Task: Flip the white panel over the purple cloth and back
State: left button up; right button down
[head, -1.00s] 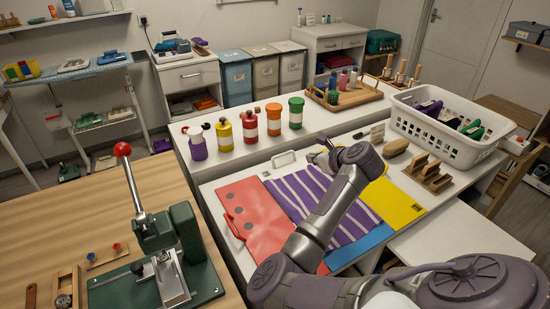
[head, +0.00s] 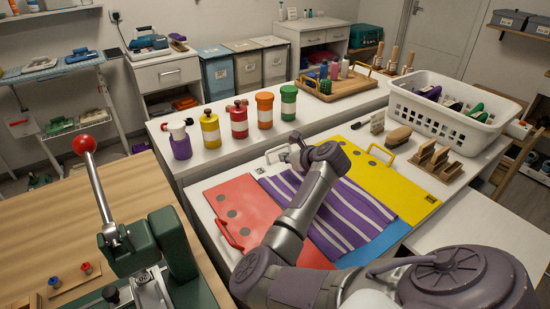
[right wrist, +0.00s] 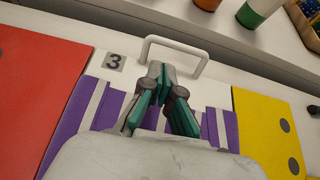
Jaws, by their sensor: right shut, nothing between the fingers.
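The white panel (head: 267,169) lies flat at the far end of the folding board, bearing a grey "3" label (right wrist: 114,62) and a white arch handle (right wrist: 174,42). The purple cloth (head: 345,208) with white stripes lies spread between the red and yellow panels. My right gripper (head: 290,155) is shut and empty. In the right wrist view its fingertips (right wrist: 160,75) show just in front of the handle; whether they touch anything is unclear. My right arm hides part of the cloth. My left gripper is out of view.
The red panel (head: 238,207) is left of the cloth, the yellow panel (head: 395,186) right, and the blue panel (head: 385,240) near. Several bottles (head: 240,122) stand behind. A white basket (head: 440,125) and wooden brush blocks (head: 435,160) are at right. A green press (head: 170,245) stands at left.

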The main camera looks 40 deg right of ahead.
aim_at(275, 163)
jog(key=x, duration=0.6)
jog(key=shift+w+f, duration=0.2)
